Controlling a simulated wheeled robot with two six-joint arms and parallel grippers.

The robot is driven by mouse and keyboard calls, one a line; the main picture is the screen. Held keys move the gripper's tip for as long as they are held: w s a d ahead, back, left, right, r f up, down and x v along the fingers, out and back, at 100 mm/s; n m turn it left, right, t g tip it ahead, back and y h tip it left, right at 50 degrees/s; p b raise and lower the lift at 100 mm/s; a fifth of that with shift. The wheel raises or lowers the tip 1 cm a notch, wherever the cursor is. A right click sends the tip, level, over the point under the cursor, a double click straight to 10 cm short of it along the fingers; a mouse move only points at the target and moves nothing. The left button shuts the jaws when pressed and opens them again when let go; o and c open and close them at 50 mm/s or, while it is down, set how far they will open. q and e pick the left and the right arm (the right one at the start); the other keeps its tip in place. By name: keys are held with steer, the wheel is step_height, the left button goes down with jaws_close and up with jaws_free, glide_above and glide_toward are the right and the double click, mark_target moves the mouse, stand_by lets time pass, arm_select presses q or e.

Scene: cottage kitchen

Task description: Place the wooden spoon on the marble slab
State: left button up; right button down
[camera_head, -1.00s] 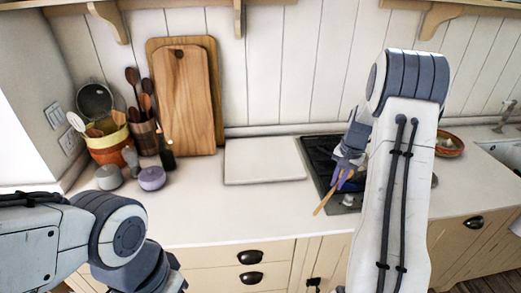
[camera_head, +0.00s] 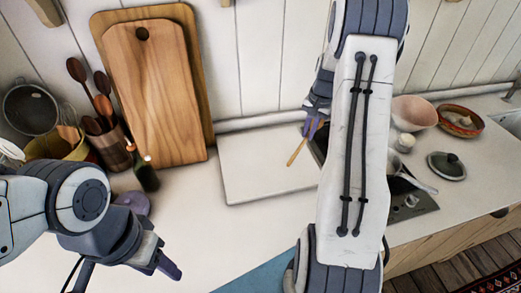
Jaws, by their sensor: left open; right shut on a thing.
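The wooden spoon (camera_head: 297,152) is a thin, light-brown stick. My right gripper (camera_head: 313,128) is shut on it, near the right edge of the marble slab. The spoon's visible end points down and left over the slab's right part; I cannot tell whether it touches. The pale marble slab (camera_head: 258,172) lies flat and bare on the counter against the back wall. My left gripper (camera_head: 170,262) is open and empty over the front of the counter, to the left of the slab and lower in the view.
Cutting boards (camera_head: 158,90) lean on the wall left of the slab. A pot of wooden utensils (camera_head: 108,146) and a dark bottle (camera_head: 146,175) stand beside them. The hob (camera_head: 410,205), a pink bowl (camera_head: 414,112) and a dark lid (camera_head: 446,166) are on the right. Counter in front of the slab is clear.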

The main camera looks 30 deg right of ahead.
steer(key=p, duration=0.5)
glide_above(270, 162)
steer(key=f, duration=0.6)
steer(key=shift+s+d+f, duration=0.2)
steer(key=shift+f, duration=0.15)
step_height(270, 162, down, 4)
steer(key=shift+r+p, duration=0.15)
steer(key=shift+p, duration=0.7)
steer(key=shift+f, duration=0.2)
steer(key=shift+f, duration=0.1)
steer(key=shift+f, duration=0.15)
steer(key=c, duration=0.9)
jaws_free()
